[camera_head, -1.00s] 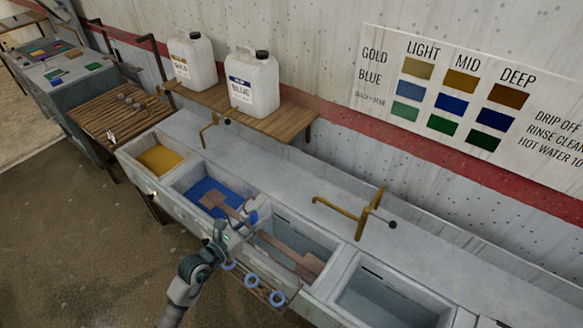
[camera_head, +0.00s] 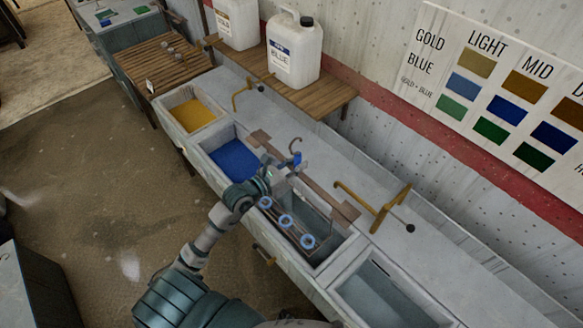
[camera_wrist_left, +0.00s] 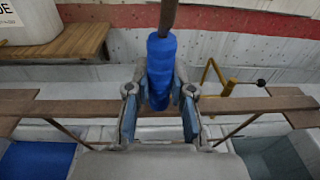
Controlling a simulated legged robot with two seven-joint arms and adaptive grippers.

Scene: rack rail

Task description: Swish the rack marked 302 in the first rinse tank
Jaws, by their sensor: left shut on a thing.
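My left gripper (camera_head: 284,180) is shut on the blue grip (camera_wrist_left: 160,72) of a rack with a brown wooden bar (camera_head: 345,212). The bar runs across the left wrist view (camera_wrist_left: 75,108). In the head view a hook (camera_head: 295,145) tops the grip. The bar lies over the back of the grey rinse tank (camera_head: 337,245), its left end reaching the blue tank (camera_head: 236,160). Several blue rings (camera_head: 286,220) with brown slats show at the rinse tank's front; my arm hides their connection. No number is legible. My right gripper is out of view.
Another grey tank (camera_head: 375,295) lies to the right, a yellow tank (camera_head: 193,114) to the left. Brass taps (camera_head: 372,208) rise behind. Jugs (camera_head: 292,52) stand on a wooden shelf (camera_head: 325,98). A slatted table (camera_head: 165,70) is at the far left.

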